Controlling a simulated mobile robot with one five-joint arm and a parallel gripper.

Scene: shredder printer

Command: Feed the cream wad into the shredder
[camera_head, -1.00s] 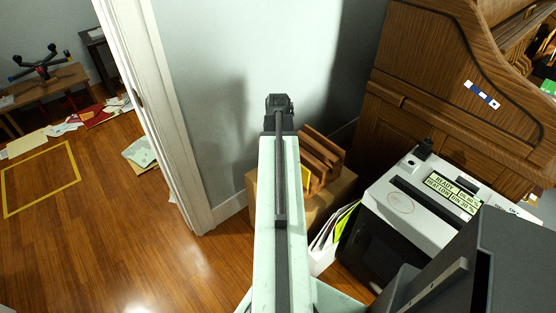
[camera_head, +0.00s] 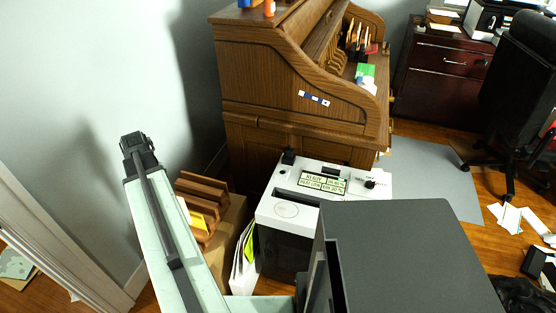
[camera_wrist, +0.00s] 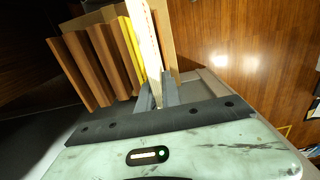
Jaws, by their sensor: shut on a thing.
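A cream wad (camera_wrist: 148,40) shows in the wrist view as a thin, pale upright stack. My gripper (camera_wrist: 157,92) is shut on its lower end, and the top runs out of the picture. In the head view my arm reaches up at the left, but the fingers and wad cannot be made out. The shredder (camera_head: 287,210) is a white-topped machine with a dark front, a slot across its top and a lit panel reading READY. It stands to the right of my arm's far end.
A brown wooden sorter (camera_head: 203,190) with a yellow sheet stands on a cardboard box (camera_head: 230,232), left of the shredder. White folders (camera_head: 243,262) stand between box and shredder. A roll-top desk (camera_head: 265,80) rises behind. A pale wall (camera_head: 80,90) borders the left.

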